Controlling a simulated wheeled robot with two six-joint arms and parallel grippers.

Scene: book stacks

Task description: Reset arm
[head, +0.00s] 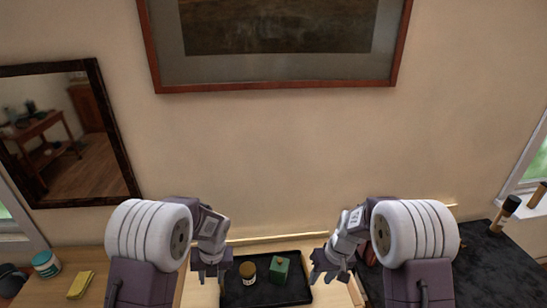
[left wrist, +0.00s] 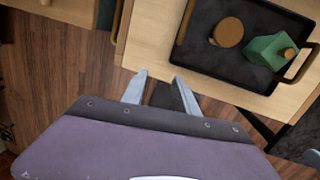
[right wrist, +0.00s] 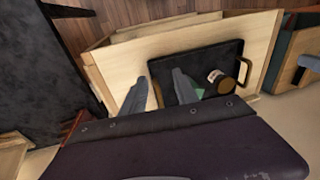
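My left gripper (head: 211,275) hangs over the left edge of a black tray in the head view. Its fingers are apart with nothing between them in the left wrist view (left wrist: 159,82). My right gripper (head: 330,272) hangs just right of the tray. Its fingers are also apart and empty in the right wrist view (right wrist: 160,82). Both arms are bent, roughly mirroring each other, with the grippers pointing down. Neither gripper appears to touch anything.
The black tray (left wrist: 213,64) lies on a light wooden surface, holding a brown-lidded jar (head: 248,271) and a green container (head: 280,268). A teal jar (head: 46,264) and yellow block (head: 80,285) stand left. A dark surface (head: 495,275) is right. The wall carries a mirror and picture.

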